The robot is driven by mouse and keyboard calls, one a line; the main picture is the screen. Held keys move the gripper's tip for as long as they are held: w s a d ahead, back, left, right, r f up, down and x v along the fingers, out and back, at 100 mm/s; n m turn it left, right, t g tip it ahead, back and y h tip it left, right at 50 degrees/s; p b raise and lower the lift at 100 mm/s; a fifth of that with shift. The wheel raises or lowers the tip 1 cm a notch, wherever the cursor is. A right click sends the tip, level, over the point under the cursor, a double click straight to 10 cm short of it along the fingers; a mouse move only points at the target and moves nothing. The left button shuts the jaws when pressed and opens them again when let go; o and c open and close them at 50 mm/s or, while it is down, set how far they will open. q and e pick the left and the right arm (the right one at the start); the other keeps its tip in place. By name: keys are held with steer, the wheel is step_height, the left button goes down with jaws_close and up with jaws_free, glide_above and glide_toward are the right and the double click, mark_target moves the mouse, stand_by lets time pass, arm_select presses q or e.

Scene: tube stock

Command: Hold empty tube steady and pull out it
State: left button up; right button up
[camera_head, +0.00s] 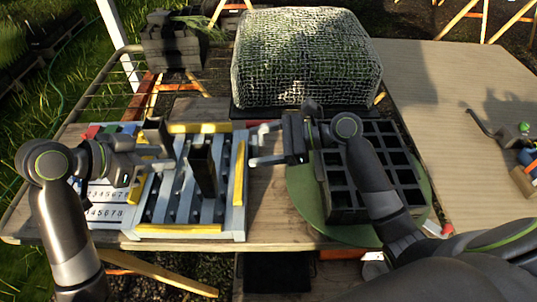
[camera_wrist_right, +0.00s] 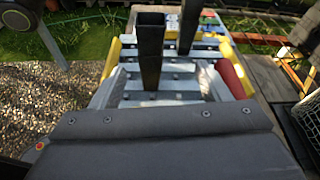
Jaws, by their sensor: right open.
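A dark square tube (camera_head: 202,165) stands upright in the middle of the grey and yellow rack (camera_head: 190,229). Its open, hollow top shows in the right wrist view (camera_wrist_right: 150,48). A second dark tube (camera_head: 158,134) stands further left, by my left gripper (camera_head: 160,158). It also shows behind the first one in the right wrist view (camera_wrist_right: 188,25). My left gripper's fingers overlap this tube's lower part, so I cannot tell whether they hold it. My right gripper (camera_head: 252,146) is open and empty, right of the middle tube, with its fingers pointing left towards it.
A black grid of compartments (camera_head: 342,203) sits on a round green mat (camera_head: 305,205) at right. A netted block (camera_head: 305,60) stands at the back. A number sheet (camera_head: 105,213) and coloured blocks (camera_head: 110,128) lie at left. The right wooden table (camera_head: 440,100) is mostly clear.

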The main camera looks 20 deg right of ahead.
mark_target(214, 172)
steer(key=shift+m+g+h, duration=0.4)
steer(key=shift+m+h, duration=0.1)
steer(key=f+x, duration=0.1)
steer(key=x, duration=0.4)
steer(key=s+f+x, duration=0.1)
steer(key=x, duration=0.5)
steer(key=d+f+x, duration=0.1)
steer(key=x, duration=0.5)
steer(key=shift+s+a+f, duration=0.15)
steer(key=shift+s+f, duration=0.05)
steer(key=shift+c, duration=0.3)
steer(key=c, duration=1)
